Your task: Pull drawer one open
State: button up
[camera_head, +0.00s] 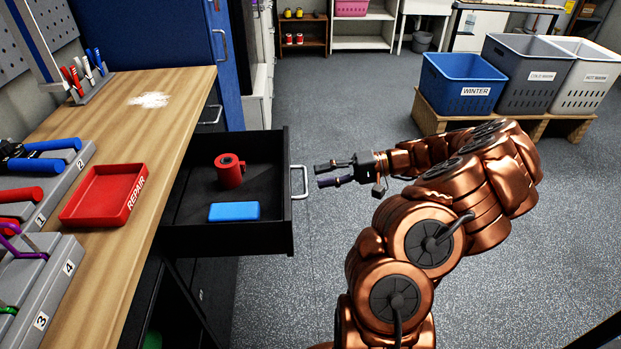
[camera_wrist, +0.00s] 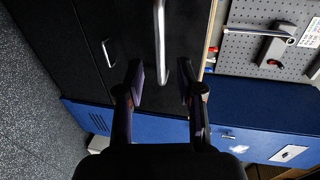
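A black drawer (camera_head: 185,240) stands pulled out from under the wooden workbench. Its silver bar handle (camera_head: 303,182) is on the front panel, at the right. A red roll-like object (camera_head: 229,171) and a blue block (camera_head: 234,211) lie inside. I see no number on the drawer. My gripper (camera_head: 318,175) is open and empty, just to the right of the handle, with a small gap. In the wrist view the bar handle (camera_wrist: 159,40) lines up between my two spread fingers (camera_wrist: 161,84), which do not grip it.
The workbench top (camera_head: 172,110) holds a red REPAIR tray (camera_head: 106,194) and tool racks (camera_head: 48,280). A blue cabinet (camera_head: 150,40) stands behind. Bins, including a blue WINTER bin (camera_head: 460,83), sit on a low wooden stand at right. The grey floor (camera_head: 330,110) between is clear.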

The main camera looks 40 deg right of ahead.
jog(key=v, duration=0.6)
jog(key=shift+s+d, duration=0.2)
jog(key=shift+d, duration=0.05)
jog(key=shift+r, duration=0.1)
dwell(0.7)
